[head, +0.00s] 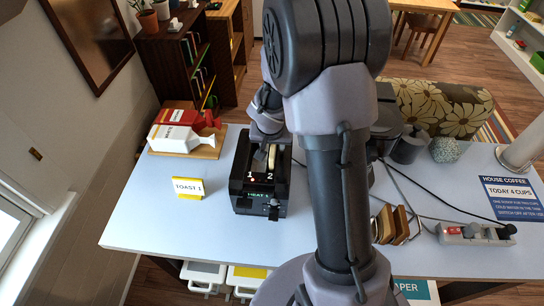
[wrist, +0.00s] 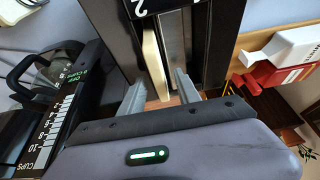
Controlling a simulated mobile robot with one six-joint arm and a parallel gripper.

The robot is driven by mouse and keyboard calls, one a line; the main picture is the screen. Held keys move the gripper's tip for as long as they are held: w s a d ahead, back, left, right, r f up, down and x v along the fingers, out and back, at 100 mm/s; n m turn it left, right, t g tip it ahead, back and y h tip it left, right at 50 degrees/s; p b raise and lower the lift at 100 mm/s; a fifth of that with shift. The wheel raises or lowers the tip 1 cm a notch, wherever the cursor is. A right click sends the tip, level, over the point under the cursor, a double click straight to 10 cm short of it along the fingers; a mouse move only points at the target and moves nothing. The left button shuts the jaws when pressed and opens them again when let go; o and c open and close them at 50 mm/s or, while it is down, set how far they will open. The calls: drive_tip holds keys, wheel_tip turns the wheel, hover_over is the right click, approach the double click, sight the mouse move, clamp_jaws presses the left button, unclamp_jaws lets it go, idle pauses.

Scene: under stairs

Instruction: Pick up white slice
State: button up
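The white slice (wrist: 155,62), pale cream, stands on edge in the black toaster (head: 262,200). In the head view the slice (head: 272,157) shows as a narrow strip in line with the slot marked 2. My gripper (wrist: 161,80) is over the toaster. In the head view my gripper (head: 267,148) partly hides the far end of the slots.
A yellow card reading TOAST 1 (head: 188,188) stands left of the toaster. Red (head: 188,116) and white (head: 174,139) cartons lie on a board at the back left. A coffee maker (wrist: 45,105) is close beside my gripper. Brown slices (head: 397,223) and a power strip (head: 476,234) are at right.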

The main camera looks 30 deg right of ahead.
drive_tip(key=shift+w+d+f, duration=0.1)
drive_tip(key=shift+w+f, duration=0.05)
drive_tip(key=shift+f, duration=0.2)
drive_tip(key=shift+r, duration=0.15)
clamp_jaws()
drive_tip(key=shift+r, duration=0.1)
